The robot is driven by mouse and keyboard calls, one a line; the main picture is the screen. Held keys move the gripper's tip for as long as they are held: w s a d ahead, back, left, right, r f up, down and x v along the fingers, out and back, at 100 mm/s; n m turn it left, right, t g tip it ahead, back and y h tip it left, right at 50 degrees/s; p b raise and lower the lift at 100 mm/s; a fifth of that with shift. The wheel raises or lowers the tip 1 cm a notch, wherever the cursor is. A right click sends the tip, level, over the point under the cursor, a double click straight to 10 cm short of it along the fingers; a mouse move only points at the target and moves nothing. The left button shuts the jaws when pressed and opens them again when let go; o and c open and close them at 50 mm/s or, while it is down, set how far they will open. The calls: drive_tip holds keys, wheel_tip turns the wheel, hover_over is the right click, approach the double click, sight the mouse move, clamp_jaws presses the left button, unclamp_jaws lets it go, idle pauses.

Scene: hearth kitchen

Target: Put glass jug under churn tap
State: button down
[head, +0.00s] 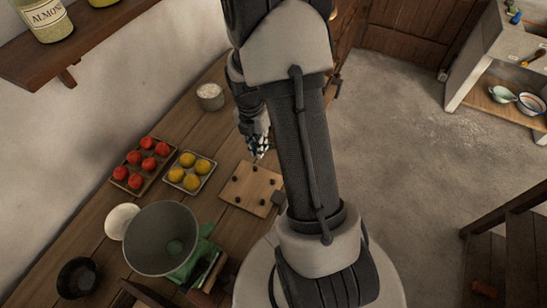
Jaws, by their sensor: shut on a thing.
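My gripper (258,143) is over the wooden counter, beyond the square board, and partly hidden by my arm. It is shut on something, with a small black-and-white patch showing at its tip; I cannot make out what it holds. I cannot pick out a glass jug or a churn tap in this view.
The counter (183,123) holds a tray of red fruit (131,180), a tray of yellow fruit (205,168), a pale pot (210,96), a board with dark pieces (249,200), a large grey pot (150,263) and a black bowl (76,278). Floor (420,170) is open at right.

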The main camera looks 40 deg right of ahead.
wheel_tip(320, 180, down, 12)
drive_tip(key=b, duration=0.2)
drive_tip(key=shift+r+b, duration=0.25)
drive_tip(key=shift+b, duration=0.15)
drive_tip(key=d, duration=0.1)
drive_tip(key=w+d+f+b, duration=0.1)
drive_tip(key=d, duration=0.1)
drive_tip(key=shift+w+d+f, duration=0.15)
drive_tip(key=shift+w+d, duration=0.15)
drive_tip(key=shift+d, duration=0.05)
drive_tip(key=shift+f+b, duration=0.2)
drive_tip(key=shift+b, duration=0.1)
drive_tip(key=c, duration=1.7)
unclamp_jaws()
